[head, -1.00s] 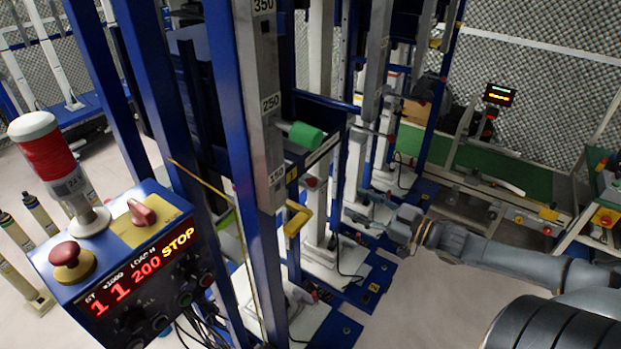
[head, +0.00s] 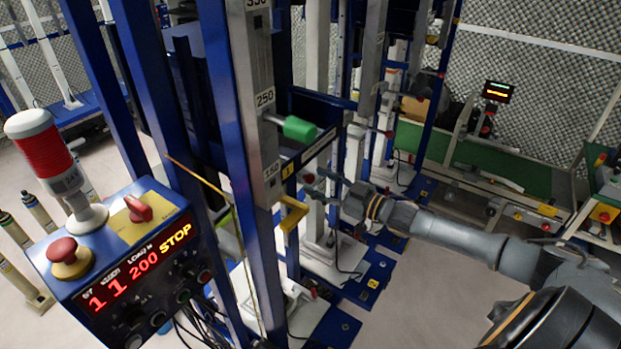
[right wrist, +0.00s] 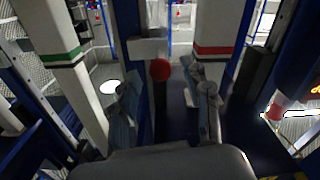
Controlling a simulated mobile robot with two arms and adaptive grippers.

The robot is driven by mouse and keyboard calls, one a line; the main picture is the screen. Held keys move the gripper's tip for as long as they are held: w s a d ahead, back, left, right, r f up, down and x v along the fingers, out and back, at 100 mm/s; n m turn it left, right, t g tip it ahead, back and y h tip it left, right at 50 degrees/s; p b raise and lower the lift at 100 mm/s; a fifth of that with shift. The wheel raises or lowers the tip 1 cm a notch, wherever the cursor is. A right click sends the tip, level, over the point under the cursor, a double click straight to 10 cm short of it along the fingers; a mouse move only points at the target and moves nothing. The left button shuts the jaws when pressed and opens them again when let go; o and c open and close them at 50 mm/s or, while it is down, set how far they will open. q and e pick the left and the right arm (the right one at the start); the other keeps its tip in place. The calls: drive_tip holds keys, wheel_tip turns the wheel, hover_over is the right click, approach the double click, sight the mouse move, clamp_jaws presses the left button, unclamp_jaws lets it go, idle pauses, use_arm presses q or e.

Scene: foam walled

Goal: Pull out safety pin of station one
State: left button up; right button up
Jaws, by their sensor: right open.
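A small red ball knob (head: 309,178), apparently the head of the safety pin, shows beside the yellow "1" tag on the nearest blue frame. My right gripper (head: 322,183) reaches in from the right, with its fingertips close to this knob. In the right wrist view, the red knob (right wrist: 160,70) shows between the two open fingers of my right gripper (right wrist: 163,92), near their tips. Nothing is gripped. The pin's shaft is hidden behind the knob, and I cannot tell whether a finger touches it. My left gripper is out of the head view.
A yellow bracket (head: 292,213) juts out just below the knob, and a green-capped handle (head: 299,129) sticks out above it. A control box (head: 125,265) reading STOP stands front left. More blue frames are behind; floor at the lower right is open.

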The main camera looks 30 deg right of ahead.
drive_tip(key=shift+x, duration=1.5)
drive_tip(key=shift+c, duration=0.2)
clamp_jaws()
